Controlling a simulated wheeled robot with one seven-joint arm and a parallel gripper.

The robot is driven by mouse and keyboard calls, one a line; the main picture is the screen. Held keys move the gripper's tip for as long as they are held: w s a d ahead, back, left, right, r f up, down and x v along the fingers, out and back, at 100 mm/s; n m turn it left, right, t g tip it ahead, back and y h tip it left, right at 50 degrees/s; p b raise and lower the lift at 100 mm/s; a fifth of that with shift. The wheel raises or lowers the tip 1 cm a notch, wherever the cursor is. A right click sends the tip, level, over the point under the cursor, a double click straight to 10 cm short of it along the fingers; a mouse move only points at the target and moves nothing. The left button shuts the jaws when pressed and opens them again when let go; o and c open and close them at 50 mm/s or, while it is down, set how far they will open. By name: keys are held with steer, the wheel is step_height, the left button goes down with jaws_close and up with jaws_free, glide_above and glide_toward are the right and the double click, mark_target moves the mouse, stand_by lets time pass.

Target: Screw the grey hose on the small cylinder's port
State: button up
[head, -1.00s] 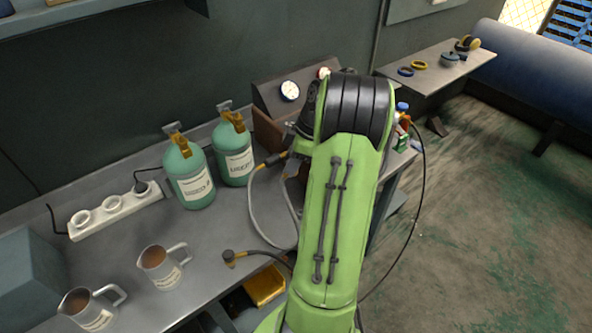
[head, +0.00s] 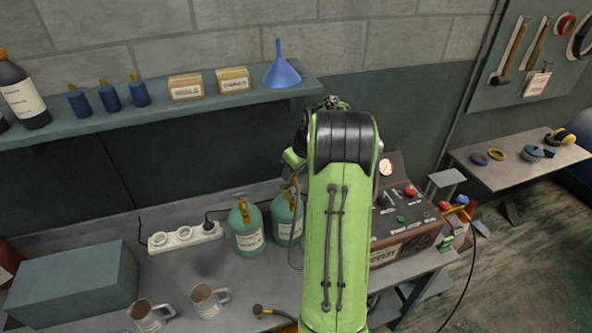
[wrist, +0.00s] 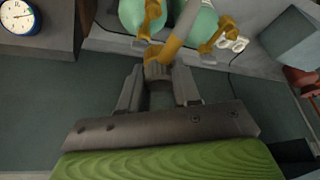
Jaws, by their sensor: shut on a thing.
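Two green cylinders with brass-coloured valves stand side by side on the bench in the head view, a left one (head: 247,238) and a right one (head: 284,226). They look alike in size, so I cannot tell which is the small one. Both show at the top of the wrist view, one (wrist: 131,14) left of the other (wrist: 200,22). My gripper (wrist: 158,88) is shut on the brass-coloured end (wrist: 157,68) of a hose, just short of the cylinders in that picture. The grey hose (head: 295,252) shows partly beside my arm in the head view. My arm hides the gripper there.
A control box (head: 405,225) with a gauge stands right of my arm. A power strip (head: 184,238), two metal jugs (head: 207,301) and a blue-grey box (head: 75,283) are to the left. A shelf (head: 170,108) with bottles and a blue funnel (head: 281,68) overhangs the bench.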

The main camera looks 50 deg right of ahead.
mark_target(295, 182)
step_height(295, 182, down, 6)
steer(key=b, duration=0.3)
steer(key=shift+f, duration=0.25)
steer(key=shift+r, duration=0.2)
stand_by(1.0)
steer(key=shift+f+b, duration=1)
steer(key=shift+b, duration=0.05)
stand_by(0.4)
